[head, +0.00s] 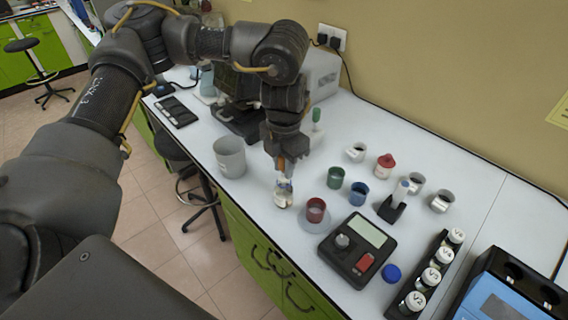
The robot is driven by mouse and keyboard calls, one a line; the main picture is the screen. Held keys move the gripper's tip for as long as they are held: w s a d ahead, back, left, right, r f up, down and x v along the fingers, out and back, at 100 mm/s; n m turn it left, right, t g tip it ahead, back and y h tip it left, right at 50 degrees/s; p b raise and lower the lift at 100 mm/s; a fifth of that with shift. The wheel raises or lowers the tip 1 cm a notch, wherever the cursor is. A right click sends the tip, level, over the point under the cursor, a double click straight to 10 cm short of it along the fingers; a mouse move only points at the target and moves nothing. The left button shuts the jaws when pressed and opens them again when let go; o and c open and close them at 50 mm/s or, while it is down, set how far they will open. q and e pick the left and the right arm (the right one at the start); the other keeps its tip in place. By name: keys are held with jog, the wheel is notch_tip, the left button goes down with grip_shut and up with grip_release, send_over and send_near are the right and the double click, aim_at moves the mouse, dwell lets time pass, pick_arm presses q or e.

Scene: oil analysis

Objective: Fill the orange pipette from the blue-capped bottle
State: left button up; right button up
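My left gripper (284,164) reaches down over the table. The orange pipette (281,163) shows as a small orange part between its fingers, which look closed on it. The pipette points down over a small clear bottle (283,198) with a pale label, standing on the table directly below the gripper. The bottle has no visible cap; whether the pipette's tip is inside it is too small to tell. A loose blue cap (391,273) lies on the table at the right. My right gripper is not in view.
Close by are a red cup (315,207) on a round dish, green (335,177) and blue (359,193) cups, and a grey beaker (229,157). A black device (354,250) and rack of white-topped vials (429,277) stand nearer. A wall bounds the back.

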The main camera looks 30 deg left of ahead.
pick_arm(q)
jog(key=shift+r+p, duration=3.8)
jog(key=shift+r, duration=0.65)
jog(key=shift+f, duration=0.1)
